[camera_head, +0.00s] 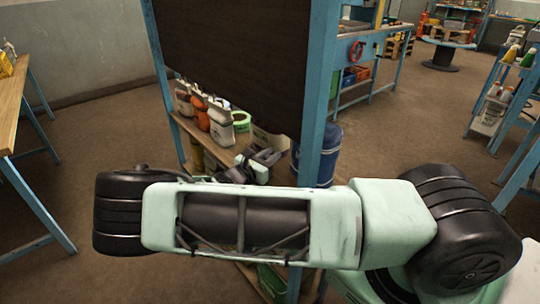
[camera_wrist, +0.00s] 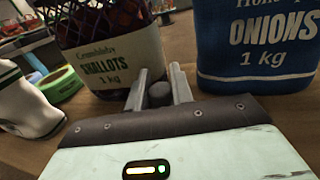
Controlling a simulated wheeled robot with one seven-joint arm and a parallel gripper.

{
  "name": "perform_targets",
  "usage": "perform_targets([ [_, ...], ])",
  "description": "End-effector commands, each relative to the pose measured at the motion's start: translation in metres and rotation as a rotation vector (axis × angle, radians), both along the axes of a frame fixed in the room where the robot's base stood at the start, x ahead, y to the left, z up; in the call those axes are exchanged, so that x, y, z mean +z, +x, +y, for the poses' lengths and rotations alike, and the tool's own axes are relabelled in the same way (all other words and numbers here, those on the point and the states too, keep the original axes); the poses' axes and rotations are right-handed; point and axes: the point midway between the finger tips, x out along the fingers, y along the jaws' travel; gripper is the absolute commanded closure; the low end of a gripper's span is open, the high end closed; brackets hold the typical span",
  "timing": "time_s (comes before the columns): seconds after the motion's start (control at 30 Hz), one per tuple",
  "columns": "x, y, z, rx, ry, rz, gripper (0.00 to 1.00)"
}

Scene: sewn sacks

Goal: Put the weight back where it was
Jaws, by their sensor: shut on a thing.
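My gripper (camera_wrist: 160,80) reaches in over a wooden shelf, its two pale fingers closed around a small dark grey rounded thing (camera_wrist: 158,94), which looks like the weight. Only its top shows between the fingers; its lower part is hidden by my gripper body. I cannot tell whether it touches the shelf. Behind the fingers stands a dark sack labelled shallots, 1 kg (camera_wrist: 118,62). A blue sack labelled onions, 1 kg (camera_wrist: 258,45) stands to the right. In the head view my gripper (camera_head: 262,160) is small and partly covered by my arm.
A blue post (camera_head: 318,100) and dark panel (camera_head: 240,60) stand close to my arm.

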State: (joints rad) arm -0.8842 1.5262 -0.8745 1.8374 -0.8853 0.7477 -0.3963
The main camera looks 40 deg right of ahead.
Motion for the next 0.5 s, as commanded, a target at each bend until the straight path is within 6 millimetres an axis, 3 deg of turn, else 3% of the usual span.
perform_targets([
  [0.27,-0.0048,0.0000,0.0000,0.000,-0.001,0.001,1.00],
  [0.3,-0.0050,0.0000,0.0001,0.000,-0.001,0.001,0.72],
  [0.37,-0.0046,0.0000,0.0002,0.000,0.000,0.001,0.56],
  [0.5,-0.0045,-0.0001,0.0002,0.000,0.000,0.001,0.56],
])
